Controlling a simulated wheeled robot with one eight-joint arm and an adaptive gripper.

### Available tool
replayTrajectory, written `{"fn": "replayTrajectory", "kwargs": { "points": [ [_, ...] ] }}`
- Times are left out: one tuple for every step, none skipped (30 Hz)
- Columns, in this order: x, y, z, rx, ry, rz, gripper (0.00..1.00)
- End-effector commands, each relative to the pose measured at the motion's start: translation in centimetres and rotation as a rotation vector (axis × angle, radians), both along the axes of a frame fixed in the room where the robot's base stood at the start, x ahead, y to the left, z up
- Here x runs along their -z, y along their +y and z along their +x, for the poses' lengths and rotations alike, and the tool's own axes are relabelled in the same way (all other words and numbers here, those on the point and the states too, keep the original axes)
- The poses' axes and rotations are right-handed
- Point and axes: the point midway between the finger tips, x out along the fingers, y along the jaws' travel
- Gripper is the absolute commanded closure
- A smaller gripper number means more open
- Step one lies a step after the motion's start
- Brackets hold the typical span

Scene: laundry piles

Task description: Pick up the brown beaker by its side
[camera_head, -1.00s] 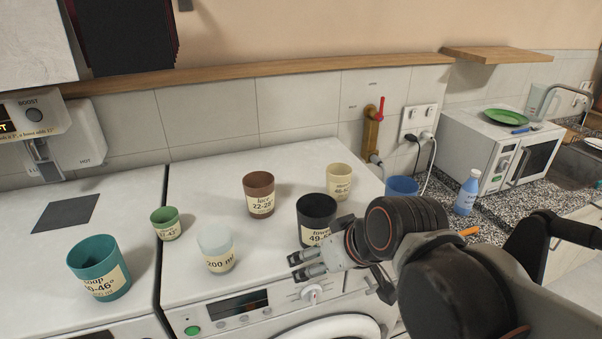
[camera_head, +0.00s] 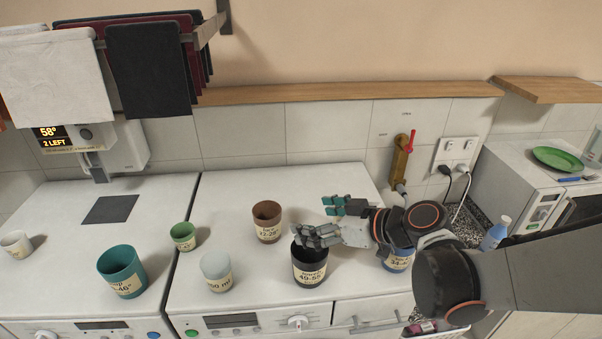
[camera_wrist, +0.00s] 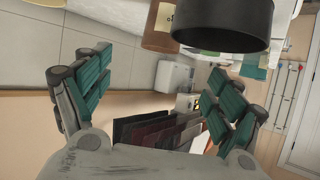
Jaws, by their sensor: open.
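The brown beaker (camera_head: 267,222) stands upright on the right-hand white machine top, its cream label facing front. My gripper (camera_head: 318,221) is open and empty, to the right of the brown beaker and apart from it, fingers pointing left. Its nearer finger overlaps the rim of the black beaker (camera_head: 310,268) in the head view; whether they touch I cannot tell. In the wrist view the open fingers (camera_wrist: 160,92) have nothing between them. The black beaker (camera_wrist: 222,24) shows at the top there, beside a brown beaker (camera_wrist: 160,42), cut off by the frame edge.
A pale beaker (camera_head: 216,272) stands front left of the brown one. Green (camera_head: 183,236), teal (camera_head: 122,270) and white (camera_head: 16,244) beakers stand on the left machine. A blue beaker (camera_head: 398,263) is partly behind my arm. Clear top lies behind the brown beaker.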

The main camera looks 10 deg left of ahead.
Motion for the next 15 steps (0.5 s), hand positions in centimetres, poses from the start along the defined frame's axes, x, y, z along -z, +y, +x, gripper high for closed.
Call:
{"fn": "replayTrajectory", "kwargs": {
  "points": [
    [-0.2, 0.5, 0.2, -0.017, -0.019, 0.012, 0.14],
    [-0.2, 0.7, 0.3, -0.026, -0.029, 0.017, 0.14],
    [-0.3, 0.9, 0.4, -0.034, -0.041, 0.023, 0.14],
    [-0.3, 1.0, 0.4, -0.039, -0.047, 0.028, 0.14],
    [-0.3, 1.2, 0.5, -0.043, -0.052, 0.030, 0.14],
    [-0.2, 1.4, 0.6, -0.047, -0.057, 0.032, 0.14],
    [-0.1, 1.6, 0.7, -0.048, -0.059, 0.033, 0.14],
    [0.0, 1.9, 0.8, -0.050, -0.060, 0.033, 0.14],
    [0.2, 2.3, 1.0, -0.051, -0.060, 0.033, 0.14],
    [0.4, 2.7, 1.2, -0.052, -0.060, 0.033, 0.14],
    [0.7, 3.2, 1.5, -0.052, -0.060, 0.034, 0.14],
    [1.0, 3.8, 1.7, -0.052, -0.059, 0.034, 0.14],
    [1.2, 4.3, 2.0, -0.052, -0.059, 0.034, 0.14],
    [1.4, 4.8, 2.3, -0.052, -0.060, 0.033, 0.14],
    [1.7, 5.4, 2.7, -0.051, -0.060, 0.032, 0.14]
  ]
}}
